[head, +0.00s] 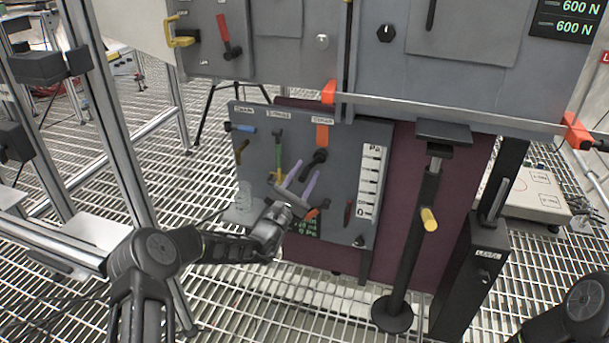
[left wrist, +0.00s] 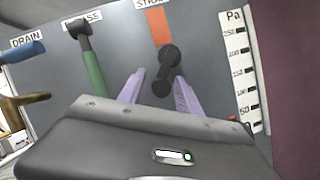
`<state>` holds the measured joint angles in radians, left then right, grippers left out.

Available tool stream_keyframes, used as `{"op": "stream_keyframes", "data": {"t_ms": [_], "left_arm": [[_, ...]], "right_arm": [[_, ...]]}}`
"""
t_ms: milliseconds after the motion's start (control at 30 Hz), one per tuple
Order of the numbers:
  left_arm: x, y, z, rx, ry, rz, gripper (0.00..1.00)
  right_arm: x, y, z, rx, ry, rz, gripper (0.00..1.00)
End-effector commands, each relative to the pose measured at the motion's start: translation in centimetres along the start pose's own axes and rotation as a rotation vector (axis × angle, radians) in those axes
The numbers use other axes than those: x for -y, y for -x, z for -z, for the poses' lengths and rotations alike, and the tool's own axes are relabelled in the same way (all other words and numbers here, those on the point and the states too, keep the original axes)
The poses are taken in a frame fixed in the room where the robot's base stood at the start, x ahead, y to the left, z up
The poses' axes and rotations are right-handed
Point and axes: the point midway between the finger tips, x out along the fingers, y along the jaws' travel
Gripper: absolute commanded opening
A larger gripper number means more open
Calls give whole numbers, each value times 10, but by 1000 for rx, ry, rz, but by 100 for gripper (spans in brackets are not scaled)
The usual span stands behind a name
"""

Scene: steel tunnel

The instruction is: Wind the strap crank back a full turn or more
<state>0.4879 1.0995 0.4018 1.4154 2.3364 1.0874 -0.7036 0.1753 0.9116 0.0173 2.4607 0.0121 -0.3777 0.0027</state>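The strap crank (head: 319,157) is black and sits on the grey panel below an orange strip under the STRAP label. In the left wrist view the crank (left wrist: 167,62) has a round hub above and a rounded black knob below it. My left gripper (head: 306,168) has two lilac fingers, spread apart and pointing at the panel. In the left wrist view its fingers (left wrist: 160,84) stand on either side of the crank's knob, with a gap on the left; contact on the right is unclear. My right gripper is out of view.
Left of the crank are a green-handled BYPASS lever (head: 279,150) and a blue-handled DRAIN lever (head: 243,128). A Pa scale (head: 371,180) is on the right. A black post with a yellow handle (head: 429,219) stands farther right. A metal frame (head: 110,130) stands left.

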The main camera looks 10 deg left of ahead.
Motion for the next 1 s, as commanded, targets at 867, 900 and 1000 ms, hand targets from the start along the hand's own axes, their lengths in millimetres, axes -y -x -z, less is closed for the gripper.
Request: {"op": "stream_keyframes", "data": {"t_ms": [867, 900, 1000], "left_arm": [[-1, 75, 0, -1, 0, 0, 41], [0, 77, 0, -1, 1, 1, 41], [0, 79, 0, 0, 0, 1, 41]], "right_arm": [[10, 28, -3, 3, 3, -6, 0], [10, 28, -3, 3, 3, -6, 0], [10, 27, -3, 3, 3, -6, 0]]}}
